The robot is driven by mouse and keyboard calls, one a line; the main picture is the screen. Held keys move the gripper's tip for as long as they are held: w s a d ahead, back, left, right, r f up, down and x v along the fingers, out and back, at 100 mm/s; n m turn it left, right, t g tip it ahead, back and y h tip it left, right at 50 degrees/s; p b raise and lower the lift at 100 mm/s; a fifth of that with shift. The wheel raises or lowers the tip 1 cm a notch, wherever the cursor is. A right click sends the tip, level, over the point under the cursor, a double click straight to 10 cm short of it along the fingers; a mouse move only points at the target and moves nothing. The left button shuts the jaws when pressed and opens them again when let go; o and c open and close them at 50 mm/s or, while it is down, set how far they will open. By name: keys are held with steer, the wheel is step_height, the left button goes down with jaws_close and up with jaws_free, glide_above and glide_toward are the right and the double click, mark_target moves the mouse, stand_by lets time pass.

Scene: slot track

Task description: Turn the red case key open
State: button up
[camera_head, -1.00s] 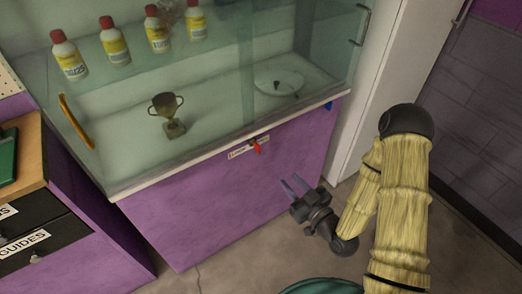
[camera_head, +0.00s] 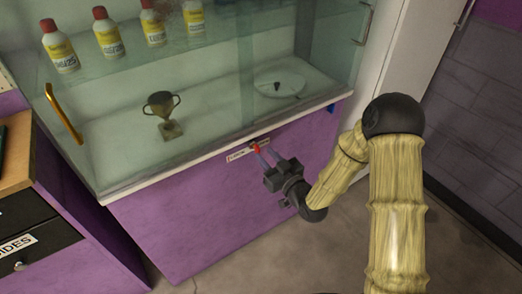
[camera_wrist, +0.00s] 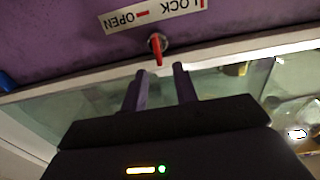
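The red case key (camera_head: 256,148) sits in a lock on the purple front of the glass display case, just under its white ledge. In the wrist view the red key (camera_wrist: 157,48) stands out from a round metal lock beside a white label (camera_wrist: 150,14) reading LOCK and OPEN, seen upside down. My gripper (camera_head: 264,152) is at the key in the head view. In the wrist view my gripper (camera_wrist: 160,71) has its two fingers apart with a gap between them, and the key's tip is just beyond the gap. Contact with the key cannot be told.
The glass case holds a trophy (camera_head: 163,115), a round white plate (camera_head: 280,83) and several bottles (camera_head: 108,32). A yellow handle (camera_head: 63,113) is on the left glass. A blue thing (camera_wrist: 7,83) shows at the wrist view's left edge. Open floor lies in front.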

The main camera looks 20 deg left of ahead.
mark_target(257, 149)
steer(key=x, duration=0.3)
steer(key=shift+w+a, duration=0.3)
jaws_close()
